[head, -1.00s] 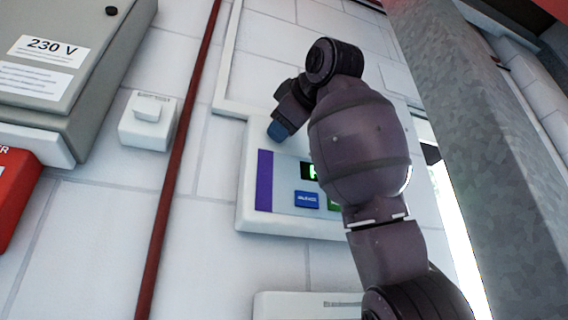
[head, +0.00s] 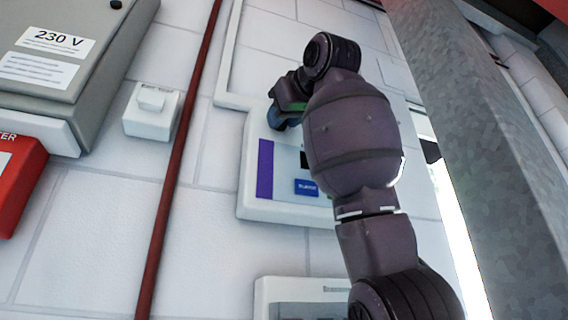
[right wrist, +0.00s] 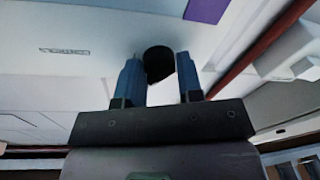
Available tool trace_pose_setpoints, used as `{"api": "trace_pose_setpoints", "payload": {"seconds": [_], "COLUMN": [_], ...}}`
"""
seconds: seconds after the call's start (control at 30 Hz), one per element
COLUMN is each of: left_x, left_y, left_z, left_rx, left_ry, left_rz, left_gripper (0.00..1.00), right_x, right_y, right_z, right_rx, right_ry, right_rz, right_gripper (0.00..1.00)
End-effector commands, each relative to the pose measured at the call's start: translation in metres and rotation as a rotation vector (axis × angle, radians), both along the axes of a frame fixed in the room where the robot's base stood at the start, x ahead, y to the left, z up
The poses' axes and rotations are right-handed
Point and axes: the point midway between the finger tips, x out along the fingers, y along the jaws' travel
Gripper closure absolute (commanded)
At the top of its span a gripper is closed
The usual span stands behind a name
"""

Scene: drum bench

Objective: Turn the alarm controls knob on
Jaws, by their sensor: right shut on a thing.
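The alarm control panel (head: 285,212) is a white wall box with a purple strip, a dark display and a blue button. My right arm hides much of its right side. My right gripper (head: 278,120) is at the panel's upper left part. In the right wrist view, the black round knob (right wrist: 157,58) sits between the two blue fingers of my right gripper (right wrist: 159,70), which is shut on it. A "CONTROLS" label (right wrist: 65,51) shows on the white face to the left. The knob is hidden in the head view. My left gripper is out of view.
A grey 230 V cabinet (head: 88,70), a small white switch box (head: 150,125) and a red box (head: 18,178) are on the wall at left. A dark red pipe (head: 170,190) runs between them and the panel. A grey pillar (head: 480,150) stands at right.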

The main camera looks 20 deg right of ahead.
Motion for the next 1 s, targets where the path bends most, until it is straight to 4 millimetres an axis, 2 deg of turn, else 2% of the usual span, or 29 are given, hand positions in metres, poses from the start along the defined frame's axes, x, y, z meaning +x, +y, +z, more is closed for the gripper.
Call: {"api": "trace_pose_setpoints", "payload": {"seconds": [0.6, 1.0], "left_x": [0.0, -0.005], "left_y": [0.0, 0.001], "left_z": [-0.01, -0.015], "left_rx": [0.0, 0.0], "left_ry": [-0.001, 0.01], "left_rz": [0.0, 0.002], "left_gripper": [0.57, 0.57], "right_x": [-0.001, -0.001], "right_y": [0.001, 0.0], "right_z": [0.0, 0.0], "right_rx": [0.579, 0.839], "right_ry": [0.017, 0.026], "right_rz": [0.003, 0.002], "right_gripper": [0.9, 0.9]}}
